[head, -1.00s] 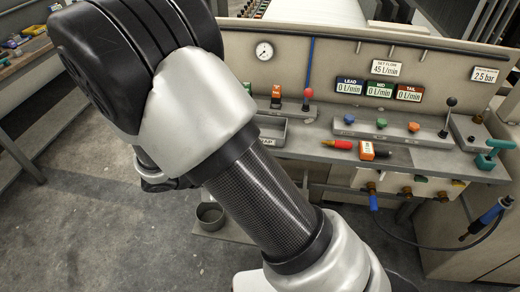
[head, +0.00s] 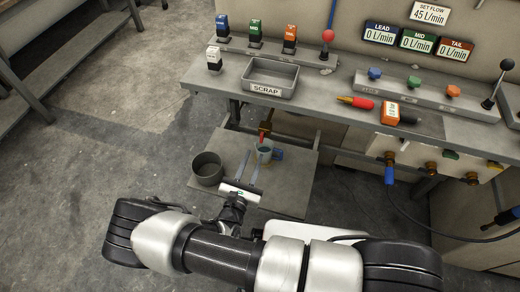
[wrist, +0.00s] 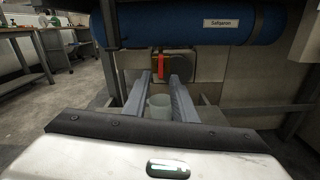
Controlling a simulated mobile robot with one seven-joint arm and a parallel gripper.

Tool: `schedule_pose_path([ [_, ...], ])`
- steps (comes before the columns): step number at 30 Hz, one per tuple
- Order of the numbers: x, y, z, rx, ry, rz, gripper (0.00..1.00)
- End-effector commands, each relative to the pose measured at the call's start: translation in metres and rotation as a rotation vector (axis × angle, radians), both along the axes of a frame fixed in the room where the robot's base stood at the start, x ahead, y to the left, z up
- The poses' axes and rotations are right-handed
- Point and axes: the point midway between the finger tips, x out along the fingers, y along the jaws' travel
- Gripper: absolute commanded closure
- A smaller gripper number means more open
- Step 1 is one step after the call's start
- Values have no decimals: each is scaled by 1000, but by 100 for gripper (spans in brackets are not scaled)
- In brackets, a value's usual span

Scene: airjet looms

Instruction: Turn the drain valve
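The drain valve shows in the head view as a brass fitting with a red lever (head: 263,135) below the bench edge, above a light cup (head: 264,155). In the wrist view its red lever (wrist: 161,65) hangs down under a blue tank (wrist: 180,22), straight ahead and beyond the fingertips. My gripper (head: 248,171) is open and empty, low in front of the cup, pointing toward the valve. In the wrist view the cup (wrist: 160,106) shows between the two fingers (wrist: 161,83). It appears to be beyond them; I cannot tell whether they touch it.
A dark grey pot (head: 207,169) stands left of my gripper on the low plate (head: 290,190). The bench (head: 335,112) overhangs behind, carrying a scrap tray (head: 271,78), knobs and a red-tipped tool (head: 356,102). A hose (head: 412,211) hangs at right. Open floor lies left.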

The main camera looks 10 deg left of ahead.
Motion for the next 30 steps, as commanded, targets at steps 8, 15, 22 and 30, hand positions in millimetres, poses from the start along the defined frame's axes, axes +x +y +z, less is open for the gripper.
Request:
schedule_pose_path([
  [8,34,-6,-1,1,0,-4,75],
  [15,62,-11,-2,1,0,-5,75],
  [22,66,-10,0,0,1,-4,75],
  [30,67,-10,0,0,1,-4,80],
])
